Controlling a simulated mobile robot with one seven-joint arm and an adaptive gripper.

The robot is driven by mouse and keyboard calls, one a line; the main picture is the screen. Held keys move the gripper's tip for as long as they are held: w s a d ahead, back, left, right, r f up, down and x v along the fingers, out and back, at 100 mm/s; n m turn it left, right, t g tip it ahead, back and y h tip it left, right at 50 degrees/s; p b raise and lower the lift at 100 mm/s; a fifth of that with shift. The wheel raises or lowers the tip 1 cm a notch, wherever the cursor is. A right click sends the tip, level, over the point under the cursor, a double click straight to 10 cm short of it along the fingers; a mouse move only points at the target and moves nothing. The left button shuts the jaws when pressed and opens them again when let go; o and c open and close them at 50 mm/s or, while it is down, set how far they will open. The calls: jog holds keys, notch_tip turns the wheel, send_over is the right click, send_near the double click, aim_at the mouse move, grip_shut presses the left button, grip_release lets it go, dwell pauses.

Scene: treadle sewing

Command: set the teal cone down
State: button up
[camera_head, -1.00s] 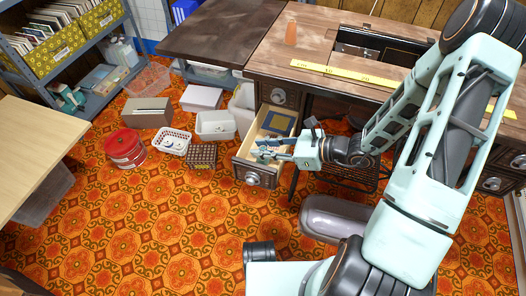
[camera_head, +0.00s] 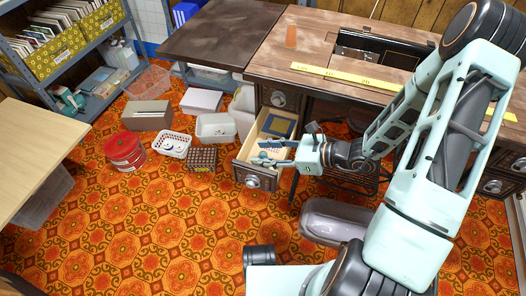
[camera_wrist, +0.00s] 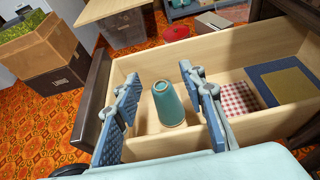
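The teal cone (camera_wrist: 168,100) shows in the wrist view inside the open wooden drawer (camera_wrist: 190,137), between my two fingers. A gap shows on each side of it, so the fingers look apart from it. I cannot tell for sure whether it rests on the drawer floor. My gripper (camera_wrist: 168,108) is open around the cone. In the head view my gripper (camera_head: 266,153) is over the front part of the drawer (camera_head: 247,150), and I cannot make out the cone there.
The drawer also holds a blue-and-tan item (camera_wrist: 285,82) and a red checked cloth (camera_wrist: 238,99). The desk top (camera_head: 290,55) with a yellow ruler (camera_head: 345,76) is behind.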

jog(key=p+v, duration=0.3)
jog(key=v, duration=0.8)
jog(key=shift+d, duration=0.25)
jog(key=shift+s+r, duration=0.1)
jog(key=shift+r, duration=0.05)
